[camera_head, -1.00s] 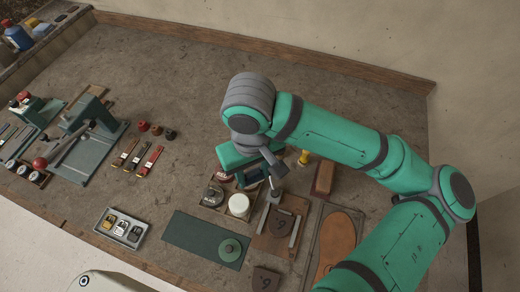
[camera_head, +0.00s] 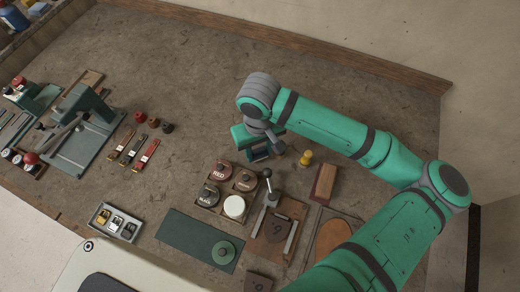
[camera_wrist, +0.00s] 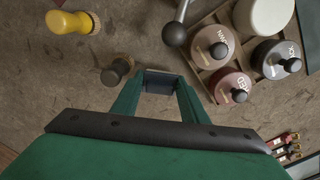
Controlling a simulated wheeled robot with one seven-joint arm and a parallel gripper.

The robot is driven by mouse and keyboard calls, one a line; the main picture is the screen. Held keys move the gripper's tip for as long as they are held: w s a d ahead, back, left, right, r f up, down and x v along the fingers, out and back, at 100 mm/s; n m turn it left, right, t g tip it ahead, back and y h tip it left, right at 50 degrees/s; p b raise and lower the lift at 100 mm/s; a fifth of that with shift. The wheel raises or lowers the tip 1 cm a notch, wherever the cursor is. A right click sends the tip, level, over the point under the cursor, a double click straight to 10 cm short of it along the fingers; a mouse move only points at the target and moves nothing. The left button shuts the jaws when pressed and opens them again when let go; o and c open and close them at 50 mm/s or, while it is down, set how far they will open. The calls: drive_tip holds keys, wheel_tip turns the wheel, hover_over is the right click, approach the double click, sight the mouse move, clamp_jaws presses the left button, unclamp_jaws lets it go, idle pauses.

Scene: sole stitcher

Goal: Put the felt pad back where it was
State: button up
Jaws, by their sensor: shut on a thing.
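My gripper shows at the far side of the work area in the head view (camera_head: 262,150), beyond the dye tray. In the wrist view (camera_wrist: 158,88) its green fingers close on a small dark grey block (camera_wrist: 158,82). I cannot tell whether this block is the felt pad; most of it is hidden between the fingers. A plain white round piece (camera_head: 234,206) sits in the near right corner of the dye tray (camera_head: 220,214), beside the lidded jars. It also shows in the wrist view (camera_wrist: 265,14), apart from my gripper.
Red (camera_head: 219,170), brown (camera_head: 245,181) and black (camera_head: 208,196) jars fill the tray. A ball-topped lever (camera_head: 268,177) rises right of the tray. The bench behind is clear.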

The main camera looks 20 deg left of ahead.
sight(260, 151)
drive_tip(key=shift+f, duration=0.8)
drive_tip(key=shift+f, duration=0.1)
drive_tip(key=o, duration=0.7)
drive_tip(key=shift+o, duration=0.2)
wheel_tip(260, 151, up, 12)
drive_tip(key=shift+r, duration=0.1)
